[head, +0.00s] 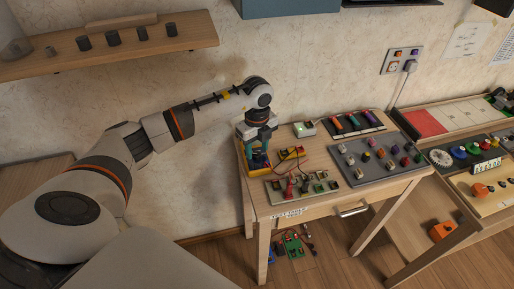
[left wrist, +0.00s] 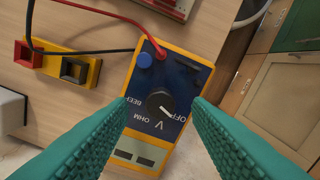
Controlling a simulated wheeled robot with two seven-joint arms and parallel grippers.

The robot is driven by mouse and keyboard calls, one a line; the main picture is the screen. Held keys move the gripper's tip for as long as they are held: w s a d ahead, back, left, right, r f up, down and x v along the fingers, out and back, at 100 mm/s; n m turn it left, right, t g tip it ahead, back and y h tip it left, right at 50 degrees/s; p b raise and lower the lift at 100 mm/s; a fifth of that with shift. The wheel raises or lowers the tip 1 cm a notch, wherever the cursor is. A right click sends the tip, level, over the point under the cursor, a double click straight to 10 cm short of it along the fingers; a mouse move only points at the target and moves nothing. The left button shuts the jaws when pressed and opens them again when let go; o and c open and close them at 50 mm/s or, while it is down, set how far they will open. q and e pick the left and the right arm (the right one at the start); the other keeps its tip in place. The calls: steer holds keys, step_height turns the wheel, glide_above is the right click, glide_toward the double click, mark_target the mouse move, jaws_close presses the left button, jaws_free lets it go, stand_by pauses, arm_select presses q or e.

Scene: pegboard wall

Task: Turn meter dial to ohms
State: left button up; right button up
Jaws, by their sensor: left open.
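The meter (left wrist: 185,82) has a yellow rim and a blue face and lies on the table; a little of it shows in the head view (head: 259,163). Its round dark dial (left wrist: 160,103) has a light mark on the lower right side, toward the OFF label. The labels V, OHM and BEEP run around the dial from there to the left. My left gripper (head: 257,147) points down over the meter. In the left wrist view its teal fingers (left wrist: 160,101) are spread on either side of the dial, with nothing between them gripped. My right gripper is not in view.
Red and black leads run from the meter to a yellow terminal block (left wrist: 62,66). The wooden table (head: 335,135) also holds a component board (head: 300,188), a grey board of coloured knobs (head: 378,158) and a small white box (head: 304,129). A shelf (head: 105,50) is on the wall.

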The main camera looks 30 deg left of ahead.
arm_select(q)
steer(key=shift+f, duration=0.8)
jaws_close()
